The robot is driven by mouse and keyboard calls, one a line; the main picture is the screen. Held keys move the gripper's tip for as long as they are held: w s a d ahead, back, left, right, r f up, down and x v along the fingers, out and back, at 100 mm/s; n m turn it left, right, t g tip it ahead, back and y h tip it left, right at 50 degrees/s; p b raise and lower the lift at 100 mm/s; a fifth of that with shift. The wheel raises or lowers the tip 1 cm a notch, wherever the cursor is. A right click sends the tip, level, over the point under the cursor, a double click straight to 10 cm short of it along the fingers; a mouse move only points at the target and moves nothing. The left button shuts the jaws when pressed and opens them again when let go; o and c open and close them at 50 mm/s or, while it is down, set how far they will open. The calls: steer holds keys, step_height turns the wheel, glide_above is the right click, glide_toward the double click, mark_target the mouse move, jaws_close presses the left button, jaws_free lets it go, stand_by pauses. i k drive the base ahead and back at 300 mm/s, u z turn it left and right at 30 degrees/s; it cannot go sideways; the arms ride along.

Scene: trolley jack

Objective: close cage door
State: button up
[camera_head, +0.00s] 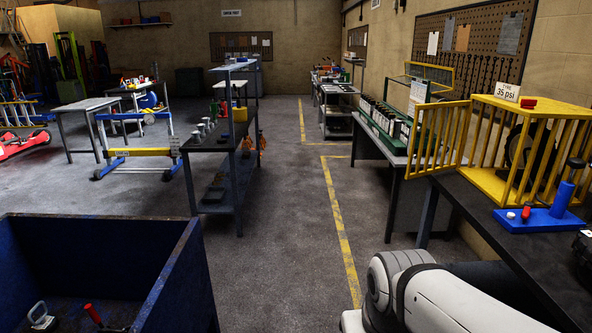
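The yellow barred cage (555,104) stands on the dark bench at the right. A dark round thing, perhaps a tyre, shows behind its bars. The cage door (438,138) is a yellow barred panel at the cage's left side. It stands open, swung out to the left and partly over the bench behind. Its inner edge meets the cage's left post. My white arm shows at the bottom right, below and left of the cage and apart from the door. My gripper is out of the picture, so its state is hidden.
A blue pump-like tool (541,218) stands on the dark bench (500,222) before the cage. A "35 psi" sign (507,91) sits on top. A bench with bottles (385,125) lies behind the door. A blue bin (188,275) is at lower left. Floor between is clear.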

mark_target(426, 106)
steer(key=i, duration=3.7)
steer(key=z, duration=2.1)
steer(key=k, duration=0.2)
steer(key=z, duration=0.2)
